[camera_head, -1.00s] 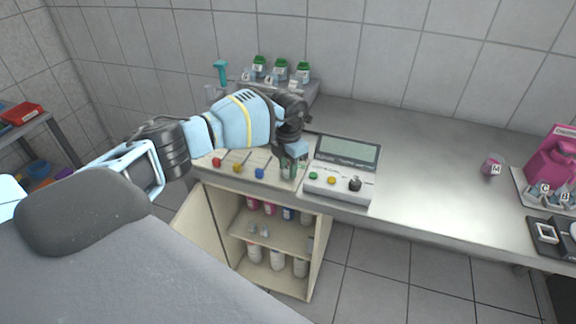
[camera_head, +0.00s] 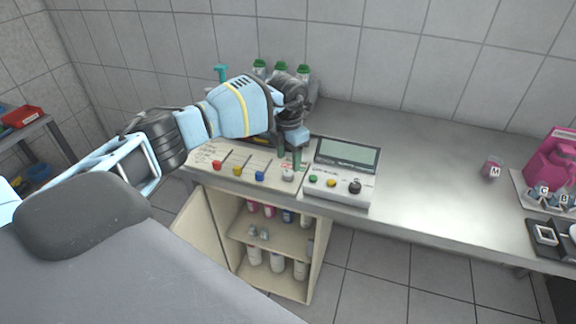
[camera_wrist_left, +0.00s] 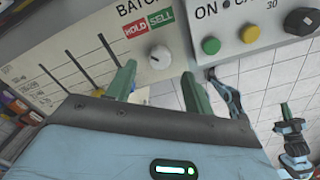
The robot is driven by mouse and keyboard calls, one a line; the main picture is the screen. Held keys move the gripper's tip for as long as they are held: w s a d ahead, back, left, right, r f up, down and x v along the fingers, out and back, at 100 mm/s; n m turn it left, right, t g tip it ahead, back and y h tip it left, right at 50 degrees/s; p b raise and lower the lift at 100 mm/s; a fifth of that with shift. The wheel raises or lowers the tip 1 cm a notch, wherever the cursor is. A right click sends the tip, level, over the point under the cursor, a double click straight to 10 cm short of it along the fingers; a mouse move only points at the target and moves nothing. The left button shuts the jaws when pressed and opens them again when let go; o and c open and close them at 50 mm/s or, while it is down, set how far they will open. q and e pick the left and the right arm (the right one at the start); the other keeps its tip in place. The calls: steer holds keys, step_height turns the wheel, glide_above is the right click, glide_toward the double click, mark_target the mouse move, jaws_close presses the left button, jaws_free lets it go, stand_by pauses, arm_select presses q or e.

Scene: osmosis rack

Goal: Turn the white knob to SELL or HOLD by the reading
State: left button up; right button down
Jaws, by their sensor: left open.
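The white knob (camera_head: 288,173) is at the right end of the cream panel on the bench's front edge. In the left wrist view the knob (camera_wrist_left: 160,56) sits just below the red HOLD label (camera_wrist_left: 136,29) and green SELL label (camera_wrist_left: 160,17); which way it points is too small to tell. My left gripper (camera_head: 288,159) is open, its green fingers apart at the knob; in the wrist view its fingers (camera_wrist_left: 158,69) flank the knob without visibly gripping it. The grey display (camera_head: 347,153) shows no readable reading. A blue gripper with green fingers, probably my right (camera_wrist_left: 288,128), shows at the wrist view's right.
Red (camera_head: 217,164), yellow (camera_head: 237,170) and blue (camera_head: 260,175) sliders stand left of the knob. The instrument with green, yellow and black controls (camera_head: 340,187) stands close on its right. Green-capped bottles (camera_head: 303,71) are behind my arm. The bench to the right (camera_head: 430,180) is mostly clear.

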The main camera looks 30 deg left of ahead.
mark_target(288, 172)
arm_select(q)
steer(key=shift+r, duration=1.6)
steer(key=shift+f, duration=0.1)
